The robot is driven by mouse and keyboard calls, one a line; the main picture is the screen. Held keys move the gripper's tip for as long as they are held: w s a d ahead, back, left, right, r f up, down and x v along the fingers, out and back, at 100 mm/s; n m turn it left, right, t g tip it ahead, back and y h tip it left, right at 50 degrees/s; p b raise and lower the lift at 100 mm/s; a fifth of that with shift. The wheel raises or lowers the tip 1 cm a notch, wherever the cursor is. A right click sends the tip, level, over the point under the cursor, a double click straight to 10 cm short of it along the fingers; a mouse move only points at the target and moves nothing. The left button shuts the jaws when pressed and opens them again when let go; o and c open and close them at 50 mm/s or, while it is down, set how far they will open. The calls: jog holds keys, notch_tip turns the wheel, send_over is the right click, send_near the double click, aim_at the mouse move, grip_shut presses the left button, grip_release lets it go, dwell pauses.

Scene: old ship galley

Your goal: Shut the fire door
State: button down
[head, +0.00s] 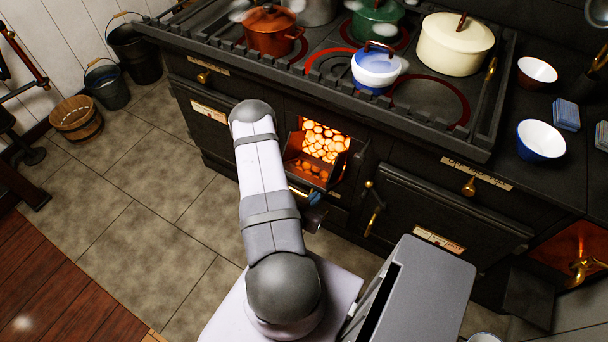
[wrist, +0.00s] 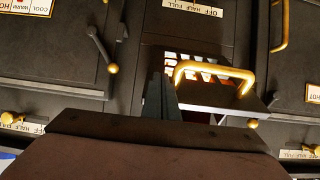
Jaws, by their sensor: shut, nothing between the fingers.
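The fire door (wrist: 225,99) is a dark panel with a brass loop handle (wrist: 216,73). It stands open, tilted out from the stove front, with bright slots showing behind it in the wrist view. In the head view, the firebox opening (head: 324,138) glows with orange coals. My gripper (head: 314,216) is low in front of the opening, partly hidden by my arm. In the wrist view, my gripper (wrist: 160,98) is shut and empty, just left of the door and its handle. I cannot tell whether it touches the door.
The black stove (head: 330,60) carries several pots. Another oven door (head: 440,215) is right of the firebox, with a brass-tipped latch (head: 375,205) beside it. Buckets (head: 107,86) and a wooden tub (head: 77,119) stand at left. The tiled floor (head: 150,220) on the left is clear.

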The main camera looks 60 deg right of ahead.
jog(key=shift+w+d+r, duration=0.1)
jog(key=shift+d+r, duration=0.3)
jog(key=shift+d, duration=0.1)
jog(key=shift+d+r, duration=0.1)
jog(key=shift+d+r+p, duration=0.6)
jog(key=shift+d+r, duration=0.2)
jog(key=shift+d, duration=0.35)
jog(key=shift+d+r+p, duration=0.6)
jog(key=shift+d+r, duration=0.2)
jog(key=shift+d, duration=0.4)
jog(key=shift+d+r+p, duration=0.6)
jog(key=shift+d+r, duration=0.2)
jog(key=shift+d, duration=0.35)
jog(key=shift+d+r, duration=0.3)
jog(key=shift+d, duration=0.7)
jog(key=shift+d+r, duration=0.3)
jog(key=shift+d, duration=0.75)
